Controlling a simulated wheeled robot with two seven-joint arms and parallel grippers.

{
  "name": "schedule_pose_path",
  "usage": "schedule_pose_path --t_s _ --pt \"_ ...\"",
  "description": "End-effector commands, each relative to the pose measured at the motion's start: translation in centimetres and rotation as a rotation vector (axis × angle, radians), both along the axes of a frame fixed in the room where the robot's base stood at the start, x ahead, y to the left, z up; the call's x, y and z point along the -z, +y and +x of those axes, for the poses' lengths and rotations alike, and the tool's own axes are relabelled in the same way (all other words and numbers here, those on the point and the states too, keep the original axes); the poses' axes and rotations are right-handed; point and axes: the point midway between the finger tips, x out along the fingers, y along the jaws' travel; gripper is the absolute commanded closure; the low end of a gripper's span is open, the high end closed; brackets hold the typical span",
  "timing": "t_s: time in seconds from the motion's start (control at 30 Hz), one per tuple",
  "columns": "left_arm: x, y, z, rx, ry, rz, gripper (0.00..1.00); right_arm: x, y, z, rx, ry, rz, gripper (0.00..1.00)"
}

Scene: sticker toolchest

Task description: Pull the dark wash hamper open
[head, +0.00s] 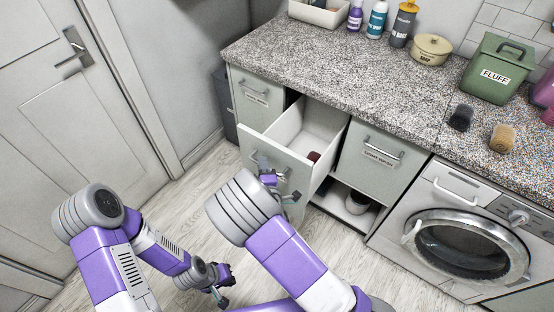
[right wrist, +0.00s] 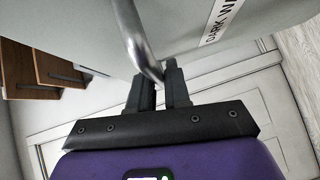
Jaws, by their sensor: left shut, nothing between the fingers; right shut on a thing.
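The dark wash hamper (head: 251,146) is a pale grey-green drawer in the counter front. It stands pulled out, and its white inside shows with a dark red item (head: 313,157) in it. In the right wrist view its label reads "DARK WA" (right wrist: 222,20) beside the metal bar handle (right wrist: 133,32). My right gripper (head: 278,184) is at the hamper's front, its fingers (right wrist: 161,78) shut on the handle. The arm hides part of the front in the head view. My left gripper (head: 222,299) is shut and empty, low over the floor, away from the hamper.
The light wash hamper (head: 371,174) is closed to the right, above an open shelf with a pot (head: 357,202). A washing machine (head: 462,244) stands further right. Bottles, a soap tin (head: 432,49) and a green FLUFF box (head: 497,70) stand on the counter. The floor (head: 190,222) in front is clear.

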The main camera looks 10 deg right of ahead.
Motion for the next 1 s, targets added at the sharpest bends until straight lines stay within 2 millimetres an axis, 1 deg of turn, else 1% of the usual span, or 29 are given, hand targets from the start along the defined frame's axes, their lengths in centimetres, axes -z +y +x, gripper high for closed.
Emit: schedule_pose_path --t_s 0.07,0.3,0.33,0.43,0.67,0.77,0.87,1.0 --pt "0.0 0.0 0.0 -0.001 0.001 0.001 1.00 0.3 0.3 -0.4 -0.002 0.008 -0.003 1.00" --pt "0.0 0.0 0.0 -0.001 0.001 0.001 1.00 0.3 0.1 -0.4 0.002 0.007 -0.002 1.00" --pt "0.0 0.0 0.0 -0.001 0.001 0.001 1.00 0.3 0.1 -0.4 0.002 0.007 -0.002 0.80" --pt "0.0 0.0 0.0 -0.001 0.001 0.001 1.00 0.2 0.1 -0.4 0.002 0.006 -0.002 0.65" --pt "0.0 0.0 0.0 -0.001 0.001 0.001 1.00 0.1 0.1 -0.3 0.002 0.003 -0.001 0.65" --pt "-0.1 0.0 0.0 -0.001 0.001 0.001 1.00 0.1 0.1 -0.6 0.002 0.004 -0.002 0.65" --pt "-0.4 0.0 0.0 -0.001 0.001 0.001 1.00 -0.1 0.2 -1.6 0.002 0.005 -0.003 0.65" --pt "-0.9 0.0 0.0 -0.001 0.001 0.001 1.00 -0.5 0.3 -4.0 0.001 0.007 -0.003 0.65"
